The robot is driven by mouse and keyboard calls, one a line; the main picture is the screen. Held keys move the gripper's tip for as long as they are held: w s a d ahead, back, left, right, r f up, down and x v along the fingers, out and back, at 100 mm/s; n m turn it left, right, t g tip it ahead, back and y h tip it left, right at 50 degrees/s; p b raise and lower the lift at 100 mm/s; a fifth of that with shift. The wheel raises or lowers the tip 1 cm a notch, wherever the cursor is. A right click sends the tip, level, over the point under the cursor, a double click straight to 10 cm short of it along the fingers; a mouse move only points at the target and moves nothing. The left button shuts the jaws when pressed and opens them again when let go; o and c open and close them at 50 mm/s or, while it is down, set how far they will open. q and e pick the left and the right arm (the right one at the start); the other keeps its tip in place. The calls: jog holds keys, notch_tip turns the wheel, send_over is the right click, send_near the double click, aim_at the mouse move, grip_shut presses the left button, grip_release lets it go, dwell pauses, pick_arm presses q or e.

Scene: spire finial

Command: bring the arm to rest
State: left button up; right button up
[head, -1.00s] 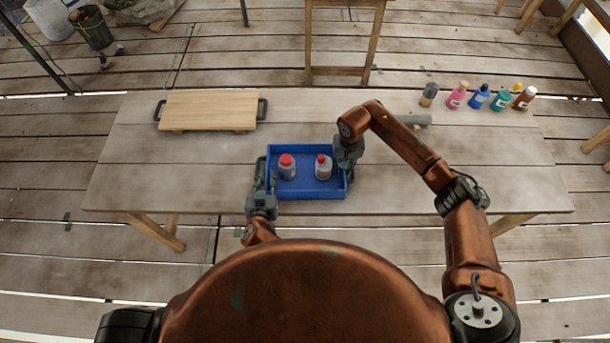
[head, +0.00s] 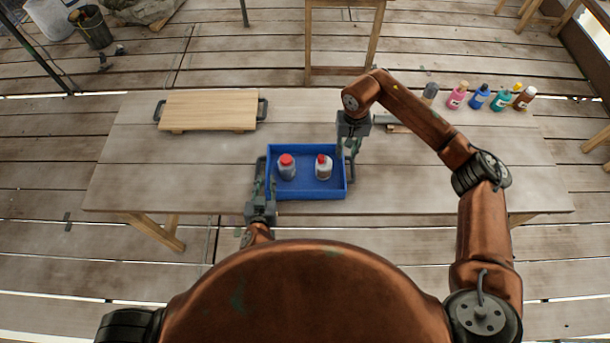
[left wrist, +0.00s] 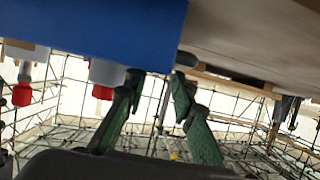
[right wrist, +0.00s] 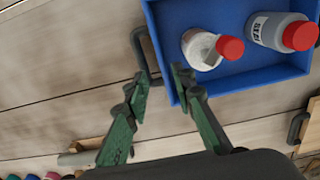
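A blue tray (head: 310,193) sits at the table's front middle. Inside stand two red-capped bottles, the left one grey (head: 287,170), the right one white (head: 323,170). Both show in the right wrist view, the white one (right wrist: 200,48) nearer than the grey one (right wrist: 268,30).
A wooden board (head: 210,110) with dark handles lies at the table's back left. Several coloured bottles (head: 480,97) stand at the back right. A grey cylindrical thing (head: 384,120) lies behind my right arm. The wooden table (head: 140,175) is clear left and right of the tray.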

jog(key=shift+r, duration=0.4)
